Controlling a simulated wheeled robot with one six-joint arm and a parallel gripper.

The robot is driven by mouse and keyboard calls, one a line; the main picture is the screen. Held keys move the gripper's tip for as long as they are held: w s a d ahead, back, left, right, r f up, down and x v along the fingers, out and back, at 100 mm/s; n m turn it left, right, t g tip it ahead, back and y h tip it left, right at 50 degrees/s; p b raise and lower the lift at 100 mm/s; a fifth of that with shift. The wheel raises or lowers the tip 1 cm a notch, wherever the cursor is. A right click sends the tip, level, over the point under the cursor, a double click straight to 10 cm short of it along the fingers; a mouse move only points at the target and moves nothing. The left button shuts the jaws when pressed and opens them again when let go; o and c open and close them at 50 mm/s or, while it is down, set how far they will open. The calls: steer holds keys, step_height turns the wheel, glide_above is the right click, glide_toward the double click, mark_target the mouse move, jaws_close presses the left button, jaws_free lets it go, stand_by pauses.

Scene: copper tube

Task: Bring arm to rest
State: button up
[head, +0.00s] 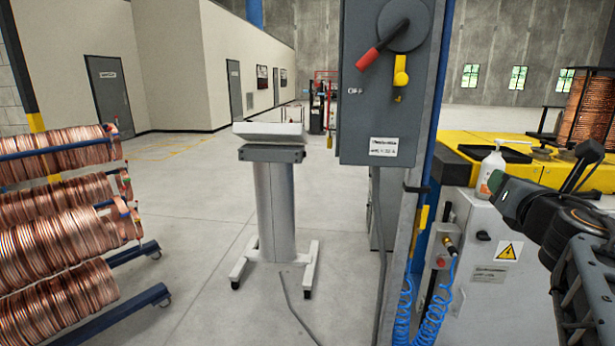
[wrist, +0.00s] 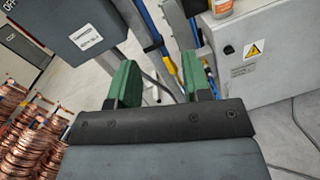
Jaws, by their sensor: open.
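My gripper (head: 499,194) is at the right side of the head view, at the end of my raised arm, in front of the yellow-topped machine. In the wrist view, my gripper (wrist: 162,82) shows two green fingers standing well apart. It is open, with nothing between the fingers. Through the gap the wrist view shows a post, blue hoses and floor behind. My gripper appears to touch nothing.
A grey switch box (head: 391,80) with a red handle hangs on a post at centre. A white wheeled stand (head: 275,205) is left of it. A copper coil rack (head: 60,215) fills the left. A pump bottle (head: 491,170) stands near my gripper.

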steer(key=s+d+f+m+g+h, duration=0.4)
steer(key=d+f+m+g+h, duration=0.15)
steer(key=m, duration=1.15)
steer(key=s+a+f+m+g+y+p, duration=0.2)
steer(key=a+f+m+g, duration=0.2)
steer(key=f+m, duration=0.55)
steer(key=s+a+f+m+g+y+p, duration=0.1)
steer(key=s+a+f+m+g+y, duration=0.1)
steer(key=a, duration=0.8)
steer(key=s+a+f+m+g+y+p, duration=0.2)
steer(key=s+a+f+y, duration=0.2)
steer(key=a, duration=0.7)
step_height(320, 180, down, 5)
steer(key=shift+a+r+y, duration=0.15)
steer(key=shift+y, duration=0.8)
